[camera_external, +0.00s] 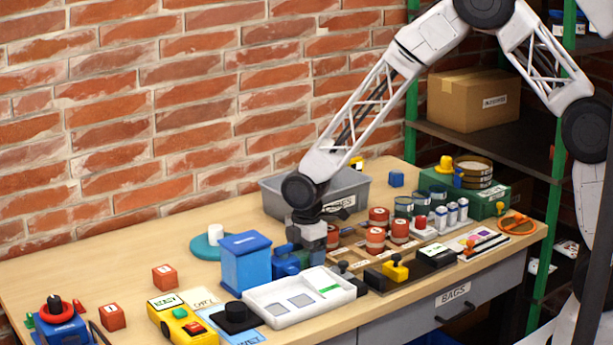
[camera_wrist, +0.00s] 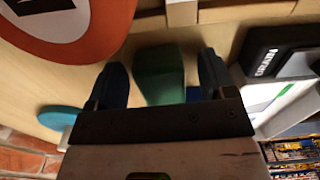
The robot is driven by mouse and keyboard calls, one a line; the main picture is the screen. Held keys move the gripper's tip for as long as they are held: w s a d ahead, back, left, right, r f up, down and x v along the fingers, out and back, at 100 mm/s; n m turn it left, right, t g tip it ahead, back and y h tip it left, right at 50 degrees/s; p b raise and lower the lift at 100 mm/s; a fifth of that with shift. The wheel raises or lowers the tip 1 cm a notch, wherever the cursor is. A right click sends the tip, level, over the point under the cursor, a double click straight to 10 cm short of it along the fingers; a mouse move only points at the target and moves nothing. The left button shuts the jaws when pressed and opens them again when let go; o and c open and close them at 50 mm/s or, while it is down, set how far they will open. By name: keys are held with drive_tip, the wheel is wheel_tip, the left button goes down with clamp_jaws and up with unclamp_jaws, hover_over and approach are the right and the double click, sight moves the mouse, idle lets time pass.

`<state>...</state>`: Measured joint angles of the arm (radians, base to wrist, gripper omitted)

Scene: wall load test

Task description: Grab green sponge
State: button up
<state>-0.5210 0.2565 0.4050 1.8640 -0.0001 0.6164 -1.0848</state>
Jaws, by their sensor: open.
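A green block (camera_wrist: 163,76), which looks like the green sponge, is in the wrist view between the two dark blue fingers of my gripper (camera_wrist: 160,64). The fingers are apart, with a visible gap on each side of the block. Its near end is hidden by the gripper body. In the external view my gripper (camera_external: 300,262) points down, low over the table beside the blue box. I cannot make out the sponge there; the gripper and nearby things may hide it.
The blue box (camera_external: 246,264) stands just left of my gripper, and a white tray (camera_external: 272,315) lies in front. A grey bin (camera_external: 272,202) is behind. Red-topped cans (camera_external: 376,239) stand to the right. Bare tabletop (camera_external: 120,270) shows at left.

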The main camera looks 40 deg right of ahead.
sight(306, 252)
idle(0.5)
drive_tip(key=c, duration=1)
drive_tip(key=shift+r, duration=5)
